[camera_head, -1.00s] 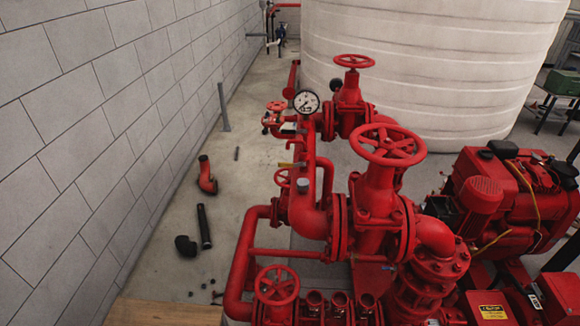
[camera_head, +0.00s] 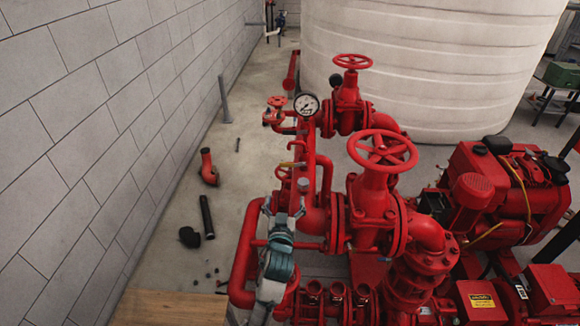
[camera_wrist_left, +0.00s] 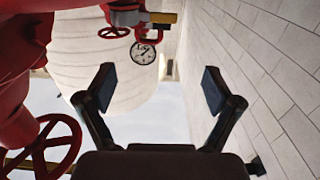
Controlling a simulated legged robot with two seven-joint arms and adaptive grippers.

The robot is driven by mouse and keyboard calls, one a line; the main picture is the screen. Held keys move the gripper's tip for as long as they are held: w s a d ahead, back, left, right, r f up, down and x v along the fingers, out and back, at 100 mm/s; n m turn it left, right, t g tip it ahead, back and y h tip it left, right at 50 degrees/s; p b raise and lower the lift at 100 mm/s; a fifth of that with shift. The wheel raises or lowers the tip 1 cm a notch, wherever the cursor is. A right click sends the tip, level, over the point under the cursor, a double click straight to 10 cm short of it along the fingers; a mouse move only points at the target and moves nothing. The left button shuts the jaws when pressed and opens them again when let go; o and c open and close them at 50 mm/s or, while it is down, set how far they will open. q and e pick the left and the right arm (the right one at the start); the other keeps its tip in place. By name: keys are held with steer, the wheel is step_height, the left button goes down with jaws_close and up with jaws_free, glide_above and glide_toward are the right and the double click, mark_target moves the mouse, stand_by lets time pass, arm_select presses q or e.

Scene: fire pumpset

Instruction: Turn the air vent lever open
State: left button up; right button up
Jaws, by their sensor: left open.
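My left gripper (camera_head: 284,201) is below the lever in the head view, in front of the red pipes and apart from the lever. In the left wrist view its two dark fingers (camera_wrist_left: 158,90) are spread wide with nothing between them. My right gripper is not in view.
A large red handwheel valve (camera_head: 382,151) stands right of my left gripper. Another red handwheel (camera_wrist_left: 42,148) is close at the lower left of the wrist view. A block wall (camera_head: 80,130) runs along the left. Loose pipe pieces (camera_head: 206,216) lie on the floor.

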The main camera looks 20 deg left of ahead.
mark_target(289, 164)
arm_select(q)
steer(key=x, duration=1.6)
steer(key=shift+w+f+p, duration=0.1)
steer(key=shift+f+p, duration=0.05)
steer(key=shift+p, duration=0.25)
steer(key=shift+a, duration=0.1)
steer(key=c, duration=1.7)
